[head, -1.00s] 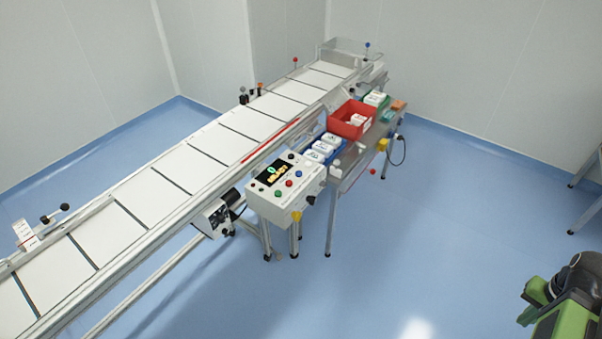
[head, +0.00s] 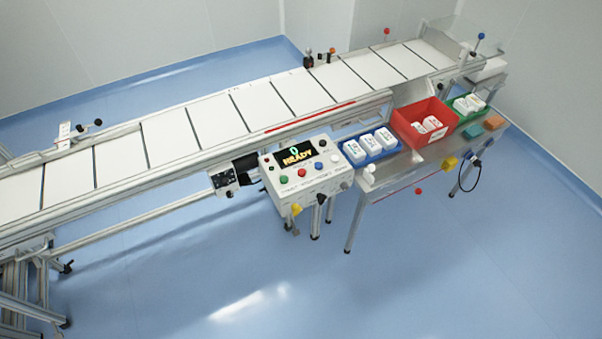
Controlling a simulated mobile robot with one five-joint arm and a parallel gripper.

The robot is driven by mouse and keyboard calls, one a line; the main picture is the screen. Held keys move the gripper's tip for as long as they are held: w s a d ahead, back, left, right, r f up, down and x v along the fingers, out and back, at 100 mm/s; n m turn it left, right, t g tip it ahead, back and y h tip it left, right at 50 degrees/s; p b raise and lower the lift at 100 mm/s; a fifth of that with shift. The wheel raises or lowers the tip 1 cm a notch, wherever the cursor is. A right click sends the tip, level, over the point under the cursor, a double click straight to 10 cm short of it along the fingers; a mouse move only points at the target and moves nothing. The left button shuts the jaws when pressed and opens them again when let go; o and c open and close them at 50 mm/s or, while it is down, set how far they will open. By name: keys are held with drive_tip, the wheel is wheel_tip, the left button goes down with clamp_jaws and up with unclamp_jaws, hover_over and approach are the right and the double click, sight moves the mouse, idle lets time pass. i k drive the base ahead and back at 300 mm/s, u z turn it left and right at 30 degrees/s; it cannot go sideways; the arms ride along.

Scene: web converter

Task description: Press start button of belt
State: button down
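The conveyor belt (head: 205,122) runs diagonally across the head view, with white panels split by dark lines. A white control box (head: 314,188) stands at its near side. Its display (head: 299,154) shows a green "0" above yellow "READY". Below the display are a green button (head: 284,179), a red button (head: 302,173) and a blue button (head: 317,168) in a row. The labels are too small to read, so I cannot tell which is marked start. My gripper is not in view.
Right of the box is a table (head: 402,180) with a blue tray (head: 377,157), a red bin (head: 402,124) and a green tray (head: 460,118), each holding white packs. A yellow piece (head: 449,163) is on its front edge. The blue floor (head: 400,275) in front is clear.

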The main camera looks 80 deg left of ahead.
sight(283, 179)
drive_tip(key=u, duration=1.45)
drive_tip(key=k, duration=0.15)
drive_tip(key=u, duration=2.8)
drive_tip(key=i, duration=1)
drive_tip(key=u, duration=0.25)
